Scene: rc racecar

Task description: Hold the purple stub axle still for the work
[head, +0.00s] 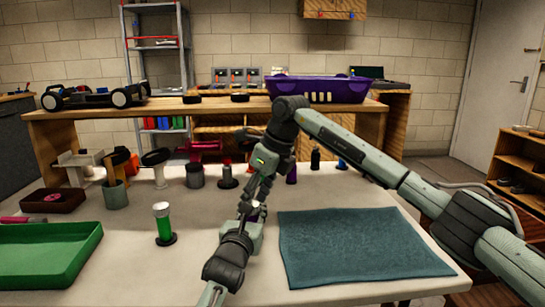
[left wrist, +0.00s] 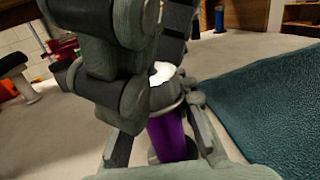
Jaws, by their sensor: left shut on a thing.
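The purple stub axle (left wrist: 172,136) stands between the fingers of my left gripper (left wrist: 165,140) in the left wrist view. Its top is partly covered by a grey part with a white patch (left wrist: 161,73). In the head view my left gripper (head: 250,230) is low over the table, left of the teal mat, shut on the axle, which is mostly hidden there. My right gripper (head: 248,204) reaches down from above, right over the left one, close to the axle's top. Its fingertips are hidden among the overlapping parts, so I cannot tell its opening or whether it touches.
A teal mat (head: 350,245) lies to the right. A green tray (head: 45,255) and a green cylinder (head: 164,226) on a dark base are to the left. Several small parts stand behind. A purple basket (head: 318,88) and a car chassis (head: 95,97) sit on the back bench.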

